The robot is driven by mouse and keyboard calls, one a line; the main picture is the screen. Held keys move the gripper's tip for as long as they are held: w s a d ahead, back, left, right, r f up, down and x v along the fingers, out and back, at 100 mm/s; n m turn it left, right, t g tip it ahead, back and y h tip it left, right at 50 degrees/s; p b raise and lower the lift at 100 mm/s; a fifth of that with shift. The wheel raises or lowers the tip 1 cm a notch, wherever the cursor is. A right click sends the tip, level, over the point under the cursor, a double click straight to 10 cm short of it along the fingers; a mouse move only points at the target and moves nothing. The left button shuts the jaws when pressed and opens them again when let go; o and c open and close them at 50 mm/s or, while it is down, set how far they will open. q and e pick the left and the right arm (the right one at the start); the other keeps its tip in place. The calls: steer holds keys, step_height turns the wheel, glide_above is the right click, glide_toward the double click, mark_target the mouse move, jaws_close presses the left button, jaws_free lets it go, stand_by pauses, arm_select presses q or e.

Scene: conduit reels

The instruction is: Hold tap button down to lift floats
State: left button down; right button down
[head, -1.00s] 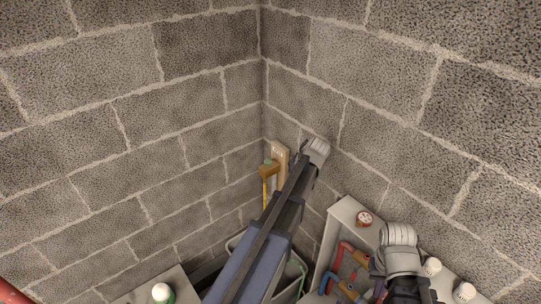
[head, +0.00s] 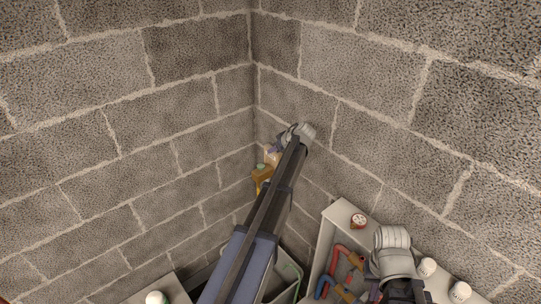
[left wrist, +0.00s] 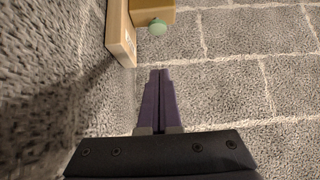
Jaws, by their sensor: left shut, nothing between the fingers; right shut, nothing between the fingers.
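The brass tap (head: 263,173) sits on a pale wooden board (left wrist: 120,30) on the wall near the corner. Its round green button (left wrist: 157,27) shows clearly in the left wrist view, beside the brass body (left wrist: 160,8). My left gripper (left wrist: 159,72) is shut and empty. Its dark purple fingertips point toward the button and appear apart from it, with a gap in the picture. In the head view my left arm partly hides the board. My right gripper's fingers are not seen; only its arm's wrist shows. I see no floats.
A pale tub (head: 290,270) stands below the tap, partly behind my left arm. At right, an open grey case (head: 326,240) holds red and blue pipes, with a small red-and-white dial (head: 358,221) on its rim. Block walls meet behind the tap.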

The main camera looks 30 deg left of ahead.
arm_select(q)
steer(key=b, duration=0.7)
glide_above(262, 167)
steer(key=f, duration=0.7)
steer(key=shift+w+d, duration=0.1)
steer(key=shift+d, duration=0.3)
step_height(262, 167, down, 3)
steer(key=shift+b, duration=1.25)
steer(key=shift+f, duration=0.3)
step_height(262, 167, down, 2)
steer(key=b, duration=0.2)
steer(key=shift+b, duration=0.35)
steer(key=shift+r, duration=0.1)
steer(key=shift+s, duration=0.2)
